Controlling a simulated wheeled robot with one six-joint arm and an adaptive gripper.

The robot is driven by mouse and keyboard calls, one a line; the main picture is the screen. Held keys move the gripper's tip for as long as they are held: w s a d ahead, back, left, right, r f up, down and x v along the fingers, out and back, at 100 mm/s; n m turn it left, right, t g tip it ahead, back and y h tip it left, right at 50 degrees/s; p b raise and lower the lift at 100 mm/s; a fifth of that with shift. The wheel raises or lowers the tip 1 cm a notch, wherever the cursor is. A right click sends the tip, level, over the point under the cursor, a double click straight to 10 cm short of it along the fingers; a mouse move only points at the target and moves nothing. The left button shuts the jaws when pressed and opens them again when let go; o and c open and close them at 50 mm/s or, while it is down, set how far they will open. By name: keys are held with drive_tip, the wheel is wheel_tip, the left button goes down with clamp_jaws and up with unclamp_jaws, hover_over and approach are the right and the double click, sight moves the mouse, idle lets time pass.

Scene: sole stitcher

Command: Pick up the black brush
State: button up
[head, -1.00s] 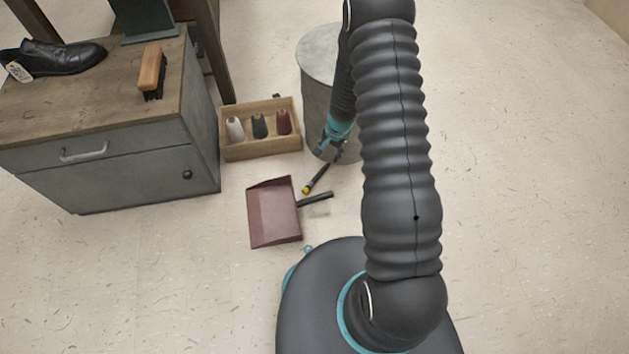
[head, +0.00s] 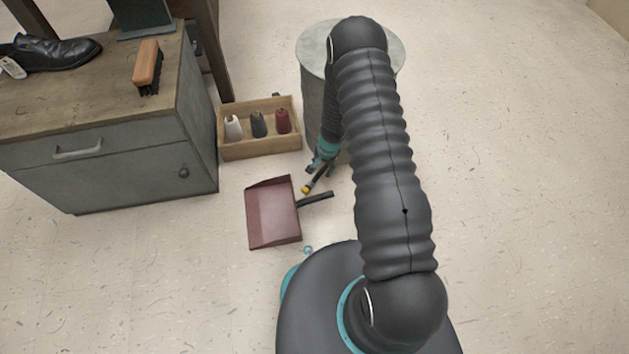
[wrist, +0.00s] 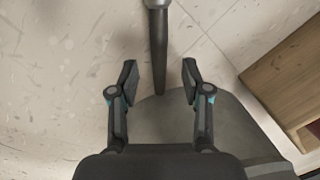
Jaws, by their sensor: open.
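A slim brush with a black handle and a yellow tip (head: 306,189) lies on the floor between the maroon dustpan and the grey drum. In the wrist view its dark tapered handle (wrist: 159,50) points toward me, with a metal collar at the top edge. My gripper (wrist: 160,82) is open, with one finger on each side of the handle's end in the picture; I cannot tell the height gap. In the head view my gripper (head: 321,166) is low beside the drum, over the handle's far end. Another brush (head: 148,67), with a wooden back and black bristles, lies on the cabinet.
The maroon dustpan (head: 273,212) lies just left of the slim brush. A wooden box (head: 260,151) with several spools stands behind it. The grey drum (head: 316,105) is close to my gripper. A grey cabinet (head: 120,165) with a black shoe (head: 55,53) stands left. Floor at right is clear.

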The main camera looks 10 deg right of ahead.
drive_tip(key=shift+w+f, duration=0.1)
drive_tip(key=shift+f, duration=0.8)
clamp_jaws()
drive_tip(key=shift+r, duration=0.1)
